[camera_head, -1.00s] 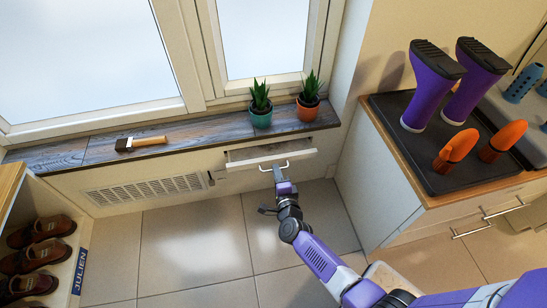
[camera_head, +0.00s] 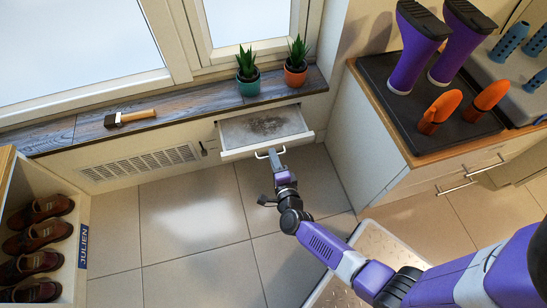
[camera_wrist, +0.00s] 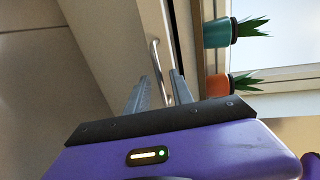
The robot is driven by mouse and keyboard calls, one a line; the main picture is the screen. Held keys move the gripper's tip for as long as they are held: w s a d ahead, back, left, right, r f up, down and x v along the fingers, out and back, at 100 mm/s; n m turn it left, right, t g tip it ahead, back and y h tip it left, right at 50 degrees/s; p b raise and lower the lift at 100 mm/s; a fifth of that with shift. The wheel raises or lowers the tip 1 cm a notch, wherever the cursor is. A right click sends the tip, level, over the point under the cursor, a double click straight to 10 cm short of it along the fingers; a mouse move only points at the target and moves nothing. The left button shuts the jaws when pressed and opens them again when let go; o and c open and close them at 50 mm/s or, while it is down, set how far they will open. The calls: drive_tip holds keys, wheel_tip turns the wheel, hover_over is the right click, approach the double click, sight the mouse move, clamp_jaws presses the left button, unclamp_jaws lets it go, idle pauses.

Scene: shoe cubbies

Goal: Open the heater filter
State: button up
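The heater filter (camera_head: 262,126) is a shallow drawer in the panel under the windowsill, seen in the head view. It is slid well out, and a dark, dusty patch shows on its grey inside. A thin metal handle (camera_head: 269,152) is on its front. My gripper (camera_head: 276,160) is at this handle, with its fingers on either side of the bar. In the wrist view the handle (camera_wrist: 154,54) runs between the two fingers of my gripper (camera_wrist: 160,80), which appear closed on it. The exact contact is hard to see.
A teal potted plant (camera_head: 248,83) and an orange one (camera_head: 295,72) stand on the sill (camera_head: 190,103) above the drawer, with a brush (camera_head: 130,117) to the left. A vent grille (camera_head: 140,163) is beside the drawer. A cabinet (camera_head: 375,150) is close on the right. Tiled floor is clear below.

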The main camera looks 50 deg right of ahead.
drive_tip(key=p+v, duration=0.2)
drive_tip(key=v, duration=0.5)
drive_tip(key=shift+s+a, duration=0.25)
drive_tip(key=shift+s, duration=0.05)
drive_tip(key=shift+r, duration=0.1)
idle(0.5)
